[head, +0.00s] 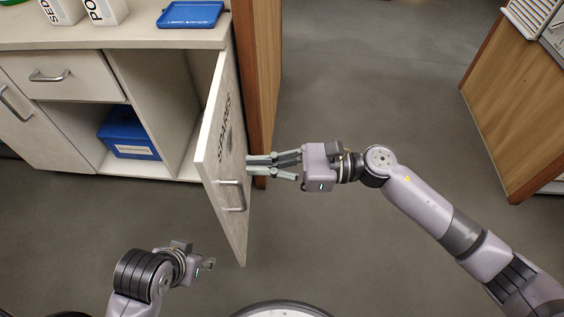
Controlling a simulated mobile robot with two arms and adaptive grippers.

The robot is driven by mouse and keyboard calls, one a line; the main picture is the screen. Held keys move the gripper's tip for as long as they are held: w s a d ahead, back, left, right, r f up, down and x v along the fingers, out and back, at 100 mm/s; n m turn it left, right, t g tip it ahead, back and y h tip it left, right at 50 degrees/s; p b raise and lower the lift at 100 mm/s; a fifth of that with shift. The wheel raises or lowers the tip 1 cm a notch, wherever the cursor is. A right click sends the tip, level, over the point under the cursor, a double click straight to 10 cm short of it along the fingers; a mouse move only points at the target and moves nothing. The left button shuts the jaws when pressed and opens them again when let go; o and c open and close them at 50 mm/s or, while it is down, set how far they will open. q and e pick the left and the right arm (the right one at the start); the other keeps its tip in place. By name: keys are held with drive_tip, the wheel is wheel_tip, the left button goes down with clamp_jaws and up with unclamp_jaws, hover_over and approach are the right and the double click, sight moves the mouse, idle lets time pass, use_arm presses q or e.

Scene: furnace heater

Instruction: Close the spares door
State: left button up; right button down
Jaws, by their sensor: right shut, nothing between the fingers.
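The spares door (222,150) is a pale cabinet door marked "SPARES" with a metal bar handle (232,196). It stands open, swung out toward me from the right side of the cabinet. My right gripper (250,166) is shut and empty, pointing left at the door's right-hand edge, above the handle. I cannot tell whether its fingertips touch the door. My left gripper (210,264) is low in the picture, left of the door's lower end and apart from it. Its fingers are small and partly hidden.
The open compartment holds a blue box (127,136). A blue tray (190,14) lies on the counter (138,33). A wooden panel (254,80) stands behind the door. Grey floor is clear to the right.

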sight(212, 167)
drive_tip(key=a, duration=0.6)
drive_tip(key=shift+s+a, duration=0.15)
